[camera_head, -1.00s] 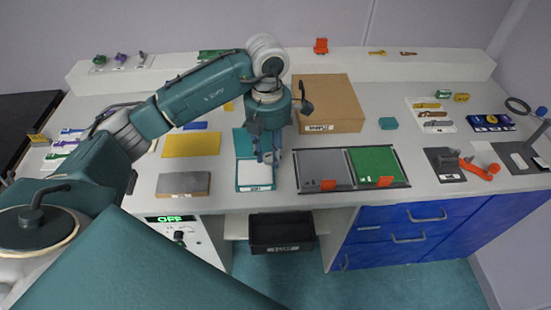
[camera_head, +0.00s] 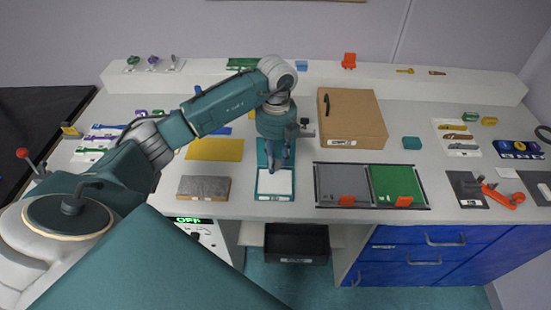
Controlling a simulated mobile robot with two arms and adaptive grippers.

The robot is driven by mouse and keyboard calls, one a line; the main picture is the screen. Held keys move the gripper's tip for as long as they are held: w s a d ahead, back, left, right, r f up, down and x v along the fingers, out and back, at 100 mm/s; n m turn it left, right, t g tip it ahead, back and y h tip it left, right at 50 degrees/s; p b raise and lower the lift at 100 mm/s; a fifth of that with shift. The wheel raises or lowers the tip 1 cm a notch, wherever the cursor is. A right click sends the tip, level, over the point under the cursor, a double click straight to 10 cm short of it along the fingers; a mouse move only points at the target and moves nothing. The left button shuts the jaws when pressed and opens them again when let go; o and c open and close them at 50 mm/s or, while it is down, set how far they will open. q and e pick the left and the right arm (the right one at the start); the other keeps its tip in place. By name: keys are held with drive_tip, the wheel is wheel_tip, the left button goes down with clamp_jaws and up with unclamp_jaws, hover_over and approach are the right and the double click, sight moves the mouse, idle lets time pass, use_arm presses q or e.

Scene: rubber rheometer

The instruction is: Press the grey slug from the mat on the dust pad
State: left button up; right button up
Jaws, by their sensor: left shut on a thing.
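My left gripper (camera_head: 276,158) points down over the far part of the teal open case with the white pad (camera_head: 275,184), which appears to be the dust pad. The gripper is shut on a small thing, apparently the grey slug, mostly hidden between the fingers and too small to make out. I cannot tell whether it touches the pad. A yellow mat (camera_head: 215,149) lies bare to the left of the case. My right gripper is not in view.
A grey block (camera_head: 203,188) sits left of the case near the front edge. A tray with grey (camera_head: 342,183) and green (camera_head: 394,182) panels lies to the right. A cardboard box (camera_head: 354,118) stands behind that tray. Orange tool (camera_head: 502,196) is farther right.

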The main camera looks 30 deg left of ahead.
sight(275, 181)
use_arm(q)
drive_tip(key=shift+f+b, duration=2.1)
drive_tip(key=shift+f, duration=0.95)
drive_tip(key=shift+s+f+b, duration=0.1)
drive_tip(key=shift+f+b, duration=0.25)
drive_tip(key=shift+f, duration=0.2)
drive_tip(key=shift+r, duration=0.15)
drive_tip(key=shift+r+p, duration=2.55)
drive_tip(key=shift+r, duration=0.9)
